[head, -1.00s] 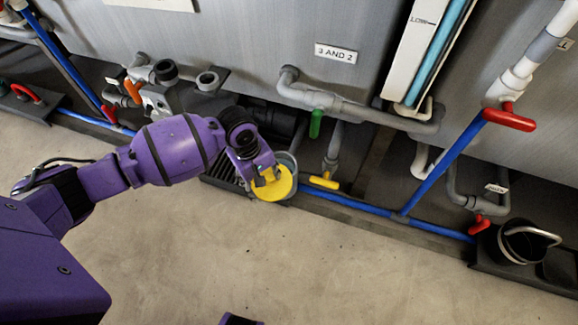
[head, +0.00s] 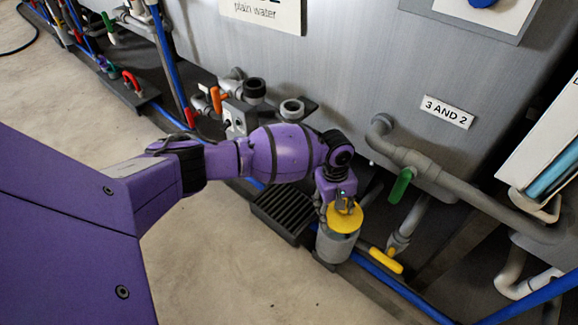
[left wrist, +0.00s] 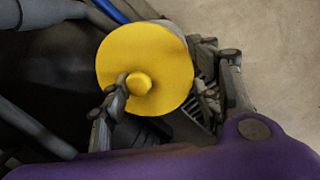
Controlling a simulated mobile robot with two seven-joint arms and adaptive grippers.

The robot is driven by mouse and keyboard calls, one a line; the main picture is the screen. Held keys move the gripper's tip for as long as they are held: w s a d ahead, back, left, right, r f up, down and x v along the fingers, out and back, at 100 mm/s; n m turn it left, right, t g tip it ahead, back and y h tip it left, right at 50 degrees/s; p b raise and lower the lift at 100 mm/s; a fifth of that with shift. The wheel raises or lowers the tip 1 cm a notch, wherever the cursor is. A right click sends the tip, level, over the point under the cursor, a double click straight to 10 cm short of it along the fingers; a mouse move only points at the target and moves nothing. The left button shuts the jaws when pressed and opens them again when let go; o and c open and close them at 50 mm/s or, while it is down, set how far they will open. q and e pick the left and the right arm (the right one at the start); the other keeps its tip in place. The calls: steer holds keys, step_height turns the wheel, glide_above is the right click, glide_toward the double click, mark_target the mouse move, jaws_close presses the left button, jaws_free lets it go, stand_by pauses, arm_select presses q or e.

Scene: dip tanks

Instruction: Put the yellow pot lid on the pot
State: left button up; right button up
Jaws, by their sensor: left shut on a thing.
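The yellow pot lid (head: 345,220), a round disc with a small knob, is in my left gripper (head: 341,202) in the head view. It appears over the top of the grey pot (head: 335,246), which stands upright beside the black grate. I cannot tell whether the lid touches the rim. In the left wrist view the lid (left wrist: 165,55) faces the camera, with one finger at its knob (left wrist: 139,83) and the other finger past its right edge. The lid hides most of the pot there. My right gripper is not in view.
A black slatted grate (head: 283,212) lies left of the pot. A yellow valve handle (head: 385,261) and a blue pipe (head: 400,290) are close on the right. A green-handled valve (head: 401,185) and grey pipes run along the tank wall. The concrete floor in front is clear.

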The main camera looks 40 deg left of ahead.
mark_target(336, 213)
arm_select(q)
steer(key=f, duration=0.1)
steer(key=f+b, duration=0.1)
steer(key=f, duration=0.1)
steer(key=shift+w+d, duration=0.1)
steer(key=shift+w, duration=0.15)
steer(key=shift+f, duration=0.65)
steer(key=o, duration=1.4)
steer(key=shift+c, duration=0.2)
